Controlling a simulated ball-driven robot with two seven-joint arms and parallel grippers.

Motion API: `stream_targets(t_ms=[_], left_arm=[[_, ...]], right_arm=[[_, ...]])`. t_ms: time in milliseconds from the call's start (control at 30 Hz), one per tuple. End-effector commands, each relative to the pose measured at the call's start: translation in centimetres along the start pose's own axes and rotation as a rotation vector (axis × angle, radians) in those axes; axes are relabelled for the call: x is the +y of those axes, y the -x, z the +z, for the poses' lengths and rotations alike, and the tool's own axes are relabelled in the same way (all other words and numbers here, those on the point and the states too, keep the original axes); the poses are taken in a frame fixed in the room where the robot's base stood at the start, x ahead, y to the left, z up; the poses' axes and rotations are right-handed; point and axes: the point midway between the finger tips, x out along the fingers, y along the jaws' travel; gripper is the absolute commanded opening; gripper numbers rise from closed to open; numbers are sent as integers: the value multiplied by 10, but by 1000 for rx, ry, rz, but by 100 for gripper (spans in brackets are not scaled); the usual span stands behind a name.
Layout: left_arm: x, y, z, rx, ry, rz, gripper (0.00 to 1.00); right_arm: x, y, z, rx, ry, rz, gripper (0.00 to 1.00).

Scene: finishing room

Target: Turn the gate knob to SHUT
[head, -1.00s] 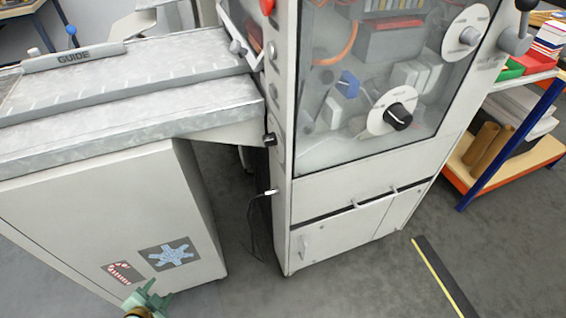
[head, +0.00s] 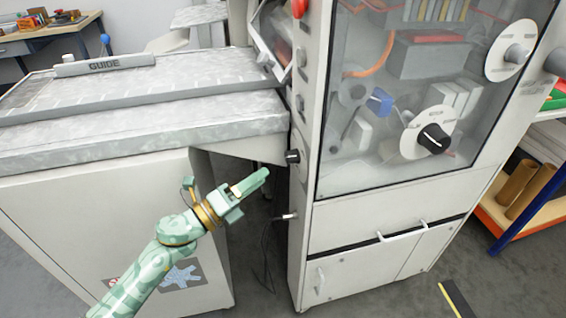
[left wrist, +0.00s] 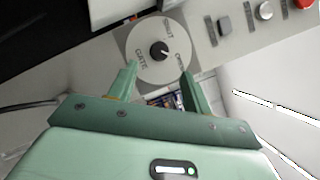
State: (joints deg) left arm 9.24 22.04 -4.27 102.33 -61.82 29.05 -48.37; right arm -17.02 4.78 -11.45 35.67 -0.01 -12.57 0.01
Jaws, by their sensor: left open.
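The gate knob is a small black knob (head: 292,156) on the narrow side panel of the machine in the head view. In the left wrist view the knob (left wrist: 159,50) sits at the centre of a pale round dial (left wrist: 145,37) marked GATE, SHUT and OPEN. I cannot tell clearly which mark it points at. My left gripper (head: 252,184) is open and empty, just left of and below the knob in the head view. In the left wrist view its two fingertips (left wrist: 159,72) are spread, below the knob and apart from it. My right gripper is not in view.
The white machine cabinet (head: 385,220) has a glazed front with two larger dials, one at the lower right (head: 432,138). A grey table (head: 150,130) with a GUIDE bar (head: 105,65) joins its left side. A cable (head: 266,240) hangs below the knob. A shelf (head: 540,205) stands right.

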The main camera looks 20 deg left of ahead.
Motion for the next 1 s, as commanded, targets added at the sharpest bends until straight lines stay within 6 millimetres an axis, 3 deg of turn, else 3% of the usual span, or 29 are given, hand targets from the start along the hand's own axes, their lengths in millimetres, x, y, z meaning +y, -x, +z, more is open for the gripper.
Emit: stream_targets(t_ms=[100, 300, 500, 733, 767, 900, 1000], left_arm=[[0, -30, 1, -2, 0, -2, 50], [1, -63, 0, -1, 3, 0, 50], [1, -76, 0, -1, 3, 1, 50], [1, -76, 0, -1, 3, 2, 50], [1, -76, 0, -1, 3, 1, 44], [1, -76, 0, -1, 3, 2, 5], [1, -76, 0, -1, 3, 2, 5]], right_arm=[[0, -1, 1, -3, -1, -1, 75], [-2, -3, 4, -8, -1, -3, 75], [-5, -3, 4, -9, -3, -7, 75], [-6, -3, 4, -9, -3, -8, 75], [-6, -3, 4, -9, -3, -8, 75], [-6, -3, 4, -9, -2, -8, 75], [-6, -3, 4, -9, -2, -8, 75]])
